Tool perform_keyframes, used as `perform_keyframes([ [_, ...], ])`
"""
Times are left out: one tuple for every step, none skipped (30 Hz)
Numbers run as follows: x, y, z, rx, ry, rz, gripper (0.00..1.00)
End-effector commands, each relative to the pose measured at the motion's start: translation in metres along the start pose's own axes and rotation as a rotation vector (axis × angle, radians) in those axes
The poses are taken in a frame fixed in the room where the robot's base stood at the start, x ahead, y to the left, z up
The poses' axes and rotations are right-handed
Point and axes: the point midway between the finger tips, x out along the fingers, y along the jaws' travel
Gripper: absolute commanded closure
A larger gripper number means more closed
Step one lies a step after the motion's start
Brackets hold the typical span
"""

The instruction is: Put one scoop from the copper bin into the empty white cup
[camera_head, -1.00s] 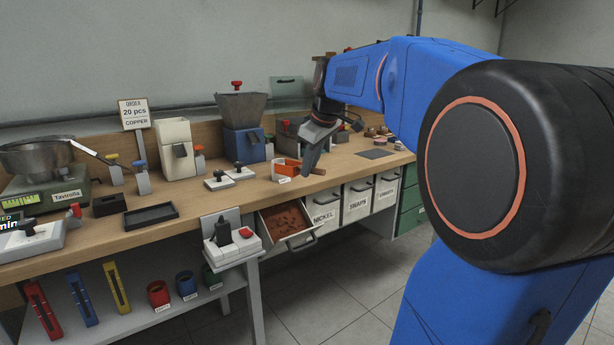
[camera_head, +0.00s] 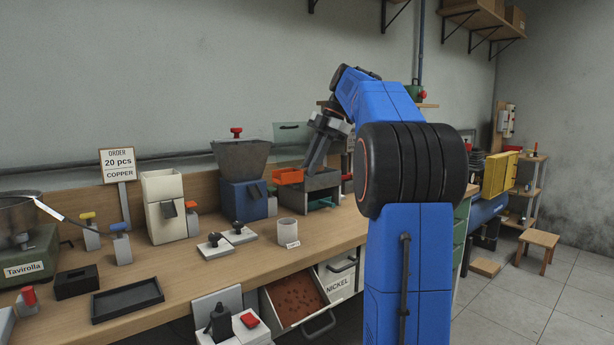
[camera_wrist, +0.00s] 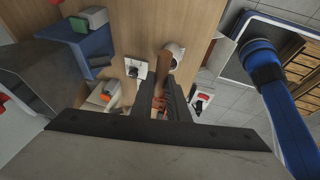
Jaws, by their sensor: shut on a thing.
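The white cup (camera_head: 288,231) stands upright with a small label near the front edge of the bench. It also shows in the wrist view (camera_wrist: 173,52), beyond my fingers. An orange scoop (camera_head: 287,176) is held in the air by my gripper (camera_head: 313,163), which is shut on it. The scoop appears above and behind the cup in the head view. In the wrist view a brownish part of it (camera_wrist: 159,92) shows between the fingers. Its contents cannot be made out. The copper bin (camera_head: 270,314) is an open drawer under the bench with reddish-brown pieces inside.
The nickel bin (camera_head: 337,283) is right of the copper bin. Two small switch plates (camera_head: 239,235) lie left of the cup. A blue hopper machine (camera_head: 243,199) and a grey box (camera_head: 323,181) stand behind. A black tray (camera_head: 127,297) lies at the left.

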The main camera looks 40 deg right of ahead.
Motion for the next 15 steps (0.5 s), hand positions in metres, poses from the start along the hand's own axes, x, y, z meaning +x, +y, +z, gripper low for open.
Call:
perform_keyframes([
  [-0.002,0.001,0.001,-0.017,0.002,-0.006,1.00],
  [-0.003,0.001,0.001,-0.025,0.003,-0.010,1.00],
  [-0.004,0.001,0.000,-0.035,-0.001,-0.014,1.00],
  [-0.005,0.001,0.000,-0.041,-0.007,-0.016,1.00],
  [-0.005,0.001,-0.001,-0.045,-0.015,-0.018,1.00],
  [-0.005,0.001,-0.002,-0.050,-0.031,-0.019,1.00],
  [-0.005,0.001,-0.003,-0.054,-0.047,-0.020,1.00],
  [-0.006,0.001,-0.004,-0.058,-0.066,-0.021,1.00],
  [-0.006,0.001,-0.006,-0.064,-0.095,-0.023,1.00],
  [-0.006,0.001,-0.007,-0.068,-0.119,-0.024,1.00],
  [-0.006,0.001,-0.009,-0.073,-0.143,-0.026,1.00],
  [-0.007,0.001,-0.010,-0.079,-0.178,-0.029,1.00],
  [-0.007,0.002,-0.011,-0.085,-0.206,-0.029,1.00],
  [-0.007,0.002,-0.012,-0.089,-0.232,-0.033,1.00],
  [-0.008,0.002,-0.013,-0.094,-0.267,-0.034,1.00],
])
